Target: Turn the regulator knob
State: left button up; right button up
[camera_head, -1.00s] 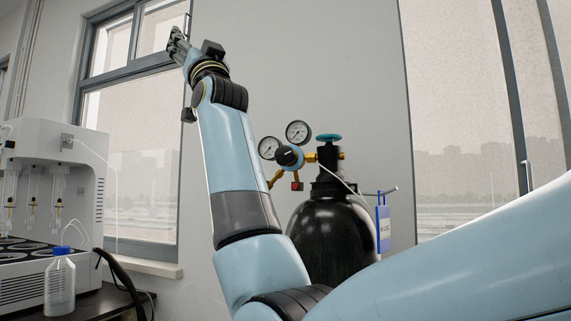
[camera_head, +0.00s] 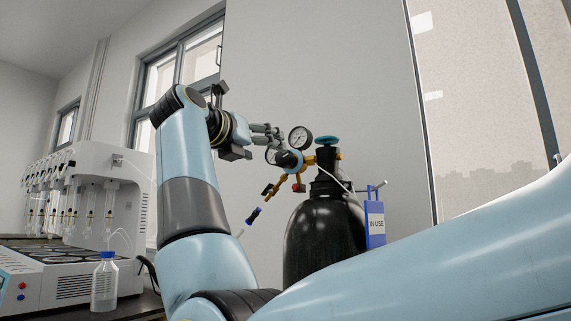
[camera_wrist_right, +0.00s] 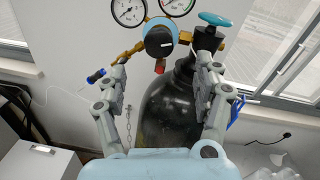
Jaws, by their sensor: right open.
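The regulator knob (camera_head: 285,159) is black, on a round blue regulator body, and sits on brass fittings beside the black gas cylinder (camera_head: 322,240). In the right wrist view the knob (camera_wrist_right: 159,41) faces me with a white mark on it. My right gripper (camera_head: 277,137) points right toward the regulator, at its upper left in the head view. In the wrist view its two fingers (camera_wrist_right: 162,75) are wide apart, with the knob between and beyond the tips, apparently untouched. A teal valve wheel (camera_head: 328,140) tops the cylinder. My left gripper is out of view.
Pressure gauges, one clear here (camera_head: 300,138), stand just above the knob. A blue IN USE tag (camera_head: 375,222) hangs right of the cylinder. A white distiller (camera_head: 115,210) and a blue-capped bottle (camera_head: 104,282) stand on the left bench.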

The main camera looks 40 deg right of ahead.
aim_at(282, 157)
jog(key=x, duration=0.9)
jog(key=shift+w+d, duration=0.2)
jog(key=shift+d, duration=0.05)
jog(key=shift+w+d+f, duration=0.1)
jog(key=shift+w+d, duration=0.2)
jog(key=shift+d, duration=0.2)
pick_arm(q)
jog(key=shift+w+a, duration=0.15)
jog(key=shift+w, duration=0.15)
pick_arm(e)
jog(key=c, duration=1.2)
jog(key=shift+n+p, duration=0.3)
jog(key=shift+p, duration=0.3)
jog(key=n+p, duration=0.5)
jog(key=p, duration=0.4)
jog(key=n+p, duration=0.5)
jog(key=p, duration=0.4)
jog(key=shift+r, duration=0.2)
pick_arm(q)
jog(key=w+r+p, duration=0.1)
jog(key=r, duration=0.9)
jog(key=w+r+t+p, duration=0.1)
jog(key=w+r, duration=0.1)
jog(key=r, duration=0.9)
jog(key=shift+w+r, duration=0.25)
pick_arm(e)
jog(key=shift+f+n+g, duration=0.2)
jog(key=shift+n+g, duration=0.2)
jog(key=shift+n, duration=0.5)
